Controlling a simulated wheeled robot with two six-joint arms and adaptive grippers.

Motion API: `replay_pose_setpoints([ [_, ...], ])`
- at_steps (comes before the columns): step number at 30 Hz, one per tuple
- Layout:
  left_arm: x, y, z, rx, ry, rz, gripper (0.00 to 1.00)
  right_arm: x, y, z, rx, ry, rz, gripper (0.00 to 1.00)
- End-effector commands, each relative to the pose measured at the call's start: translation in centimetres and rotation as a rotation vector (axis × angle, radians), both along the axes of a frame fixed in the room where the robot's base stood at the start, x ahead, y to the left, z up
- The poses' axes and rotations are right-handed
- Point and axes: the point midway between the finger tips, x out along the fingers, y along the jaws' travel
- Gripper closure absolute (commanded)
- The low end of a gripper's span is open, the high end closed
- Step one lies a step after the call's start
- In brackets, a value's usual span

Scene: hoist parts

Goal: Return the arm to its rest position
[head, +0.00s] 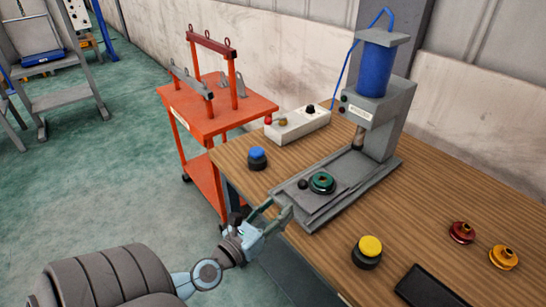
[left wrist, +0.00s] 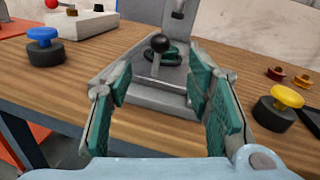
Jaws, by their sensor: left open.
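My left gripper (head: 268,215) is at the front edge of the wooden table, in front of the grey press base. It is open and nothing is between its fingers. In the left wrist view the open left gripper (left wrist: 165,105) has teal finger pads, with the press's black ball knob (left wrist: 160,43) beyond and between them. A green ring-shaped part (head: 321,183) lies on the press base, to the right of the knob, apart from the gripper. My right gripper is in neither view.
The grey press (head: 375,115) has a blue cylinder. A blue button (head: 257,158) and a yellow button (head: 367,252) flank its base. Red (head: 462,232) and orange (head: 503,257) parts and a black tray (head: 430,288) are at right. A control box (head: 298,124) stands behind; an orange cart (head: 215,120) stands left.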

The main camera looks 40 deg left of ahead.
Motion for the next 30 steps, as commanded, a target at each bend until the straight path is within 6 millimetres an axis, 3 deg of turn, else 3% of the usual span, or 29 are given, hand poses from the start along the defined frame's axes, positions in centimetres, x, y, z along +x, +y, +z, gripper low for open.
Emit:
replay_pose_setpoints([
  [5,-1.6,-0.1,0.1,-0.002,-0.002,-0.003,0.54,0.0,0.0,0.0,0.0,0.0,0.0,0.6],
  [20,-1.5,-0.1,0.1,-0.006,-0.002,-0.001,0.54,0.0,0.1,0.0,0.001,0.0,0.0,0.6],
  [22,-1.5,-0.1,-0.1,-0.072,0.0,-0.003,0.54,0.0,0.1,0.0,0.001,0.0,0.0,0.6],
  [23,-1.6,0.2,-0.8,-0.156,0.02,0.007,0.54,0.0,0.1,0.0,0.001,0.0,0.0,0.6],
  [26,-2.7,2.9,-6.4,-0.417,0.14,0.106,0.54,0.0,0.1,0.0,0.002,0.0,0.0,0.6],
  [29,-6.2,6.6,-15.2,-0.777,0.273,0.332,0.54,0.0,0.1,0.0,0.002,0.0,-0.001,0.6],
  [30,-8.3,7.8,-19.0,-0.94,0.312,0.455,0.54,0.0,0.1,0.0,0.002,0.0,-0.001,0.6],
])
